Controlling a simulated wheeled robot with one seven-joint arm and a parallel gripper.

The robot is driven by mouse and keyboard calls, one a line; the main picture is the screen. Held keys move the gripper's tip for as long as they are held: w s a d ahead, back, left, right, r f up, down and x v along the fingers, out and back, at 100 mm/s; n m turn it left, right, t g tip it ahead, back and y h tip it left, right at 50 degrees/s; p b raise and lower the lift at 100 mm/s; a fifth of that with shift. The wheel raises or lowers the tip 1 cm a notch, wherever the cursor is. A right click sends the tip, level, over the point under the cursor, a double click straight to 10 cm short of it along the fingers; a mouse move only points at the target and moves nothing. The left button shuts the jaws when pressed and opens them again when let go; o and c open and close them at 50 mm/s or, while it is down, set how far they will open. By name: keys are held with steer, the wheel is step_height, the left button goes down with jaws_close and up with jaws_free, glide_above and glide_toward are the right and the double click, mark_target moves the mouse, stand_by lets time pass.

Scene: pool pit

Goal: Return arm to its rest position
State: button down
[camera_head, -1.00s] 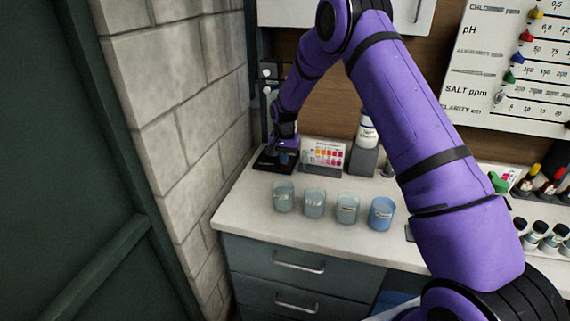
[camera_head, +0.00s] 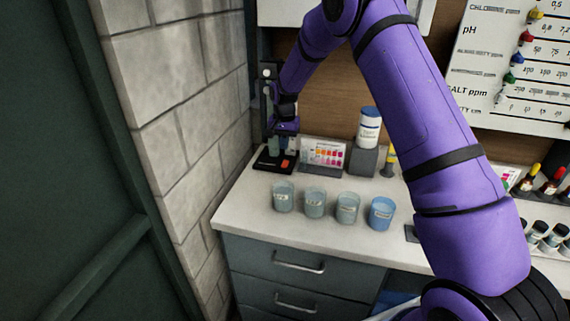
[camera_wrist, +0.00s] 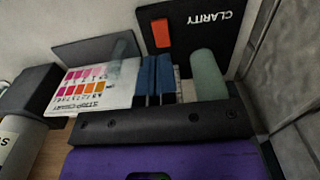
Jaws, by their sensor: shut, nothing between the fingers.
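My purple arm reaches over the counter to the back left corner. My gripper (camera_head: 286,148) is shut and empty, a little above a black clarity stand (camera_head: 262,161). The stand has an orange-red button, and its CLARITY lettering shows in the wrist view (camera_wrist: 208,38). My gripper's blue fingers (camera_wrist: 153,72) are together there. A grey-green cylinder (camera_wrist: 207,74) is beside the fingers, on the stand's side; I cannot tell whether it touches my gripper.
A strip colour chart (camera_head: 322,155) stands right of the clarity stand. A white bottle (camera_head: 369,128) sits in a grey holder. Several cups (camera_head: 347,207) line the counter (camera_head: 250,222). A block wall (camera_head: 185,120) is close on the left. A test board (camera_head: 515,70) hangs at right.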

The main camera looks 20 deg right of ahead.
steer(key=shift+r, duration=0.1)
stand_by(0.3)
steer(key=s+d+r+n+t, duration=0.1)
steer(key=s+r+n, duration=0.1)
steer(key=s+r, duration=0.9)
steer(key=s+d+r+n+t, duration=0.1)
steer(key=s+r, duration=0.7)
steer(key=r, duration=0.6)
steer(key=s+d+r+n+t, duration=0.1)
steer(key=s+r+n, duration=0.1)
steer(key=s, duration=1.2)
steer(key=s+d+r+n+t, duration=0.1)
steer(key=s+r+t, duration=0.1)
steer(key=s, duration=1.3)
steer(key=shift+r+n, duration=0.25)
steer(key=shift+n, duration=0.15)
steer(key=shift+w, duration=0.1)
